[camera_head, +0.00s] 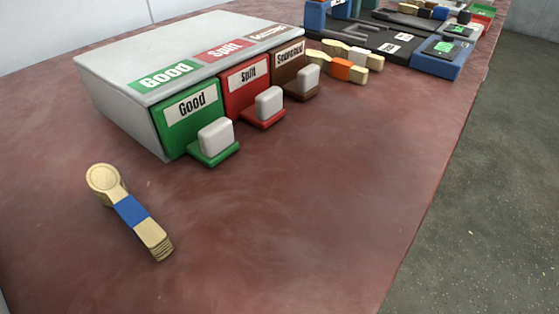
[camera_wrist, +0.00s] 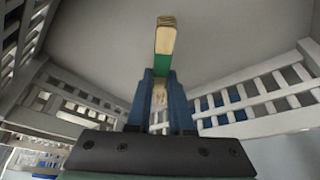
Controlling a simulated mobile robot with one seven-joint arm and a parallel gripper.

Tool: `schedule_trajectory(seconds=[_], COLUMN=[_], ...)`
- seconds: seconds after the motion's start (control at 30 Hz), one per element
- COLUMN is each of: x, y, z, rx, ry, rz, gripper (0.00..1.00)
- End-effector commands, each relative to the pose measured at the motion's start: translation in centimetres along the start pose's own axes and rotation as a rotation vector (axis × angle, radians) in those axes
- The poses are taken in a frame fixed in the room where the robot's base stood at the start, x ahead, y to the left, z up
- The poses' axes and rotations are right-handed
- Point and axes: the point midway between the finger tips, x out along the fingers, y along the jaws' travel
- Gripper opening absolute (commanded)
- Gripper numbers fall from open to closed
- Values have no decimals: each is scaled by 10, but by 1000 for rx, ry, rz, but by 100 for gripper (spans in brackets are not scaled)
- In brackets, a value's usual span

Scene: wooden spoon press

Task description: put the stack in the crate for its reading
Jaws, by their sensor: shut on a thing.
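My gripper (camera_wrist: 160,98) shows only in the wrist view. Its blue fingers are shut on a stack of wooden spoons (camera_wrist: 166,38) with a green band. The stack's pale handle end points away from the gripper, and its other end is partly hidden between the fingers. Slatted pale walls of a crate (camera_wrist: 240,98) stand on both sides, with a plain grey surface behind the stack. I cannot tell whether the stack touches that surface. The head view shows neither the gripper nor this stack.
On the red-brown table (camera_head: 300,220), a blue-banded spoon stack (camera_head: 131,210) lies at front left. A box (camera_head: 180,50) has three drawers: Good (camera_head: 192,110), Split (camera_head: 249,82) and a brown one (camera_head: 290,65). An orange-banded stack (camera_head: 345,70) lies near dark equipment (camera_head: 400,38).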

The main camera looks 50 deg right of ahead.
Motion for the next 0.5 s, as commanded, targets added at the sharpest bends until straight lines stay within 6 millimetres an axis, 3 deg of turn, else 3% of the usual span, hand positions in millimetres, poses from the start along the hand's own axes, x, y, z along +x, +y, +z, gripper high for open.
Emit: schedule_trajectory(seconds=[0.2,0.5], x=[30,30], y=[1,0], z=[12,12], rx=[1,1], ry=[0,0], rz=[1,0], gripper=[0,0])
